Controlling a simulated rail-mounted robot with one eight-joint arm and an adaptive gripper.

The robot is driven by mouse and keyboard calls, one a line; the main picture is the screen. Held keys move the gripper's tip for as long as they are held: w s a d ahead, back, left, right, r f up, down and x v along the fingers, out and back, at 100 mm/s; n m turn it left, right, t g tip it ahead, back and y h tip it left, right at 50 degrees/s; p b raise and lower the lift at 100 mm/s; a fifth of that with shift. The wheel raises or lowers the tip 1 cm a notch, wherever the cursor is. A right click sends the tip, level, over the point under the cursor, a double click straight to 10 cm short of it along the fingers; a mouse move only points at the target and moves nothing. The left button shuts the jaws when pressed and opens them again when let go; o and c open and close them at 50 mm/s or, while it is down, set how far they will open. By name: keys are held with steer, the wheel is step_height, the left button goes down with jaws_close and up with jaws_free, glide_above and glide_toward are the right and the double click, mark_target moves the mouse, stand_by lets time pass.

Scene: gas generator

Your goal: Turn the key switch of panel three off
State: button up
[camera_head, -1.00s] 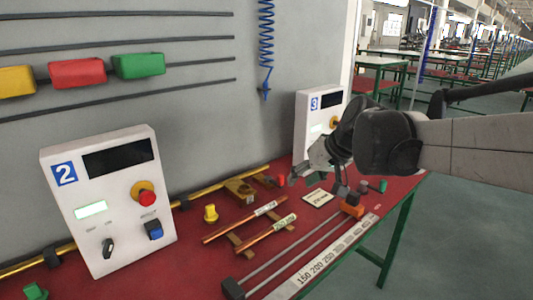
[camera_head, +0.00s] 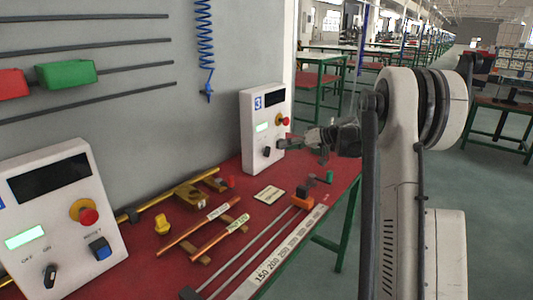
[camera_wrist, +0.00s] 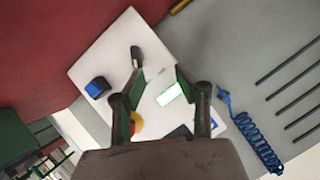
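Panel three (camera_head: 247,130) is a white box with a blue "3" label, standing upright at the far end of the red bench. Its dark key switch (camera_head: 266,152) is low on its face, and also shows in the wrist view (camera_wrist: 136,55). My gripper (camera_head: 286,143) is just right of the switch in the head view, in front of the panel. In the wrist view my gripper (camera_wrist: 158,70) has its fingers apart with nothing between them. The key switch is by the left fingertip, which may overlap its lower end. I cannot tell whether they touch. The panel's display (camera_wrist: 170,94) is lit pale green.
Panel three also has a red-and-yellow emergency knob (camera_wrist: 137,122) between the finger bases and a blue button (camera_wrist: 97,88). Panel two (camera_head: 60,215) stands at near left. Copper rods (camera_head: 198,226) and a ruler strip (camera_head: 285,250) lie on the bench (camera_head: 150,265). A blue coiled cord (camera_head: 205,40) hangs behind.

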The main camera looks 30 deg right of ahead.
steer(key=t, duration=0.1)
glide_toward(270, 152)
steer(key=shift+y, duration=0.3)
steer(key=x, duration=1.1)
steer(key=shift+w+d+f, duration=0.15)
steer(key=shift+c, duration=0.3)
jaws_close()
